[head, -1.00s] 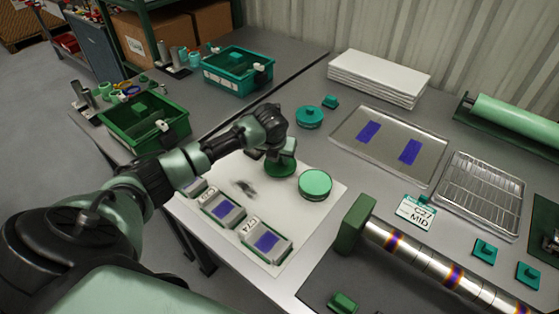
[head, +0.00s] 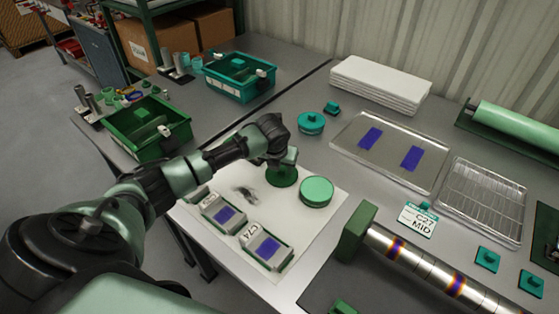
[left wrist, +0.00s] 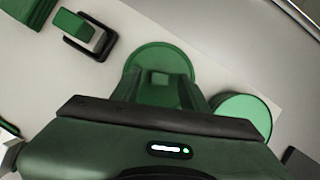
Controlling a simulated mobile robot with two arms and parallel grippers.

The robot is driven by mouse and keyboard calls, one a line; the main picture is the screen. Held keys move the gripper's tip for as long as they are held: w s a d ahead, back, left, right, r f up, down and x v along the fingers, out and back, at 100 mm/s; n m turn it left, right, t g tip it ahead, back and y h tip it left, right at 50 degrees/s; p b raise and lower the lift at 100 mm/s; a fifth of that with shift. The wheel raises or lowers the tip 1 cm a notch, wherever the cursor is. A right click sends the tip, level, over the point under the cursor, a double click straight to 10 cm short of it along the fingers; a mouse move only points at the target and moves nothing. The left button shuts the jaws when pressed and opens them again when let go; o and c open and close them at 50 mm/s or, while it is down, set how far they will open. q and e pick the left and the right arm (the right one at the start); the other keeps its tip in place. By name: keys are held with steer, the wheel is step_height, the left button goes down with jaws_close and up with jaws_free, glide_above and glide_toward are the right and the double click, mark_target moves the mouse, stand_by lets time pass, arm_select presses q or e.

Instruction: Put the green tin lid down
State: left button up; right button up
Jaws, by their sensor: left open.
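The green tin lid (head: 283,177) is a dark green disc lying on the white sheet (head: 300,240), left of a lighter green round tin (head: 316,190). In the left wrist view the lid (left wrist: 163,55) shows a small square knob on top. My left gripper (head: 283,163) is just above the lid. In the left wrist view its open fingers (left wrist: 158,92) reach toward the knob, one on each side, and hide the near part of the lid. The tin (left wrist: 245,115) is right of the fingers there. My right gripper is not in view.
Grey-and-green blocks with purple pads (head: 266,249) stand along the sheet's front edge. A teal round tin (head: 311,123) and a metal tray (head: 432,176) are behind and right. A banded roller (head: 410,258) lies at front right. Green bins (head: 150,128) are at the left.

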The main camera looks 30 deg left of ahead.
arm_select(q)
steer(key=v, duration=1.1)
steer(key=shift+s+r, duration=0.2)
steer(key=shift+r, duration=0.05)
steer(key=shift+f, duration=0.1)
